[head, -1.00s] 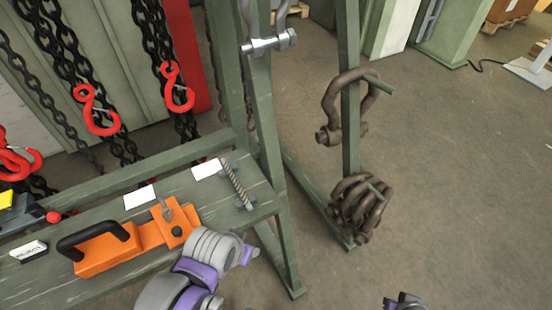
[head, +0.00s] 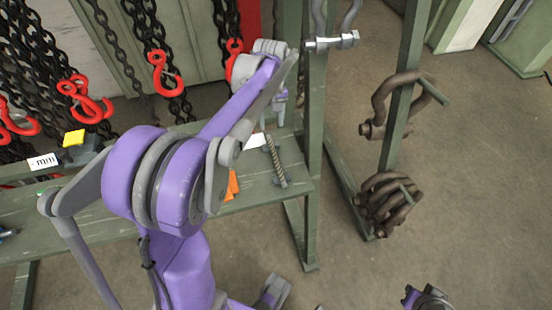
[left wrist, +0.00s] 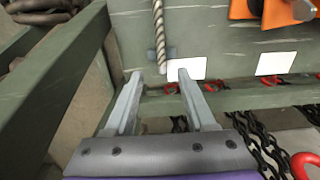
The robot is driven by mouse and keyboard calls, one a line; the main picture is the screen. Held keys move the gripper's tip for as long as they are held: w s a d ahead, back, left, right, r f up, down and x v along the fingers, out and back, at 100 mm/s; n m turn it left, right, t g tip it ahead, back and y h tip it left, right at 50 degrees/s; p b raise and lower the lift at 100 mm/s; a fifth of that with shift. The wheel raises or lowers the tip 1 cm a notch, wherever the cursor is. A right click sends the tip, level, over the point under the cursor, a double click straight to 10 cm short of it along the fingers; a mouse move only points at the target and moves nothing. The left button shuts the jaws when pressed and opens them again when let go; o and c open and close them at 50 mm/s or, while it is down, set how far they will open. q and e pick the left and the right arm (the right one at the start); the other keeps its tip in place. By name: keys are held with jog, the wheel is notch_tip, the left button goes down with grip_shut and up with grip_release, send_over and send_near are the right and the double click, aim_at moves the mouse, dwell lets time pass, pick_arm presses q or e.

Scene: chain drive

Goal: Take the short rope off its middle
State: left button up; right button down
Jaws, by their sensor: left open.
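The short rope (head: 274,160) is a thin, twisted, grey-brown length lying near the right end of the green shelf (head: 298,187). A small dark fitting sits under it near its front end in the head view. In the left wrist view the rope (left wrist: 159,25) runs down over a dark fitting (left wrist: 161,52), its end showing between my fingertips. My left gripper (head: 281,101) hangs above the shelf, past the rope's far end. In the left wrist view the left gripper (left wrist: 160,74) is open and empty; I cannot tell its height above the rope.
White cards (left wrist: 187,69) lie by the rope. An orange tool (head: 233,185) is mostly hidden by my left arm. Black chains with red hooks (head: 165,73) hang behind. Green posts and rusty shackles (head: 385,205) stand to the right, with open floor beyond.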

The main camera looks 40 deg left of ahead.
aim_at(272, 145)
pick_arm(q)
jog(key=f, duration=1)
jog(key=shift+s+d+b, duration=0.1)
jog(key=shift+s+b, duration=0.15)
jog(key=shift+b, duration=0.1)
grip_shut()
dwell(0.9)
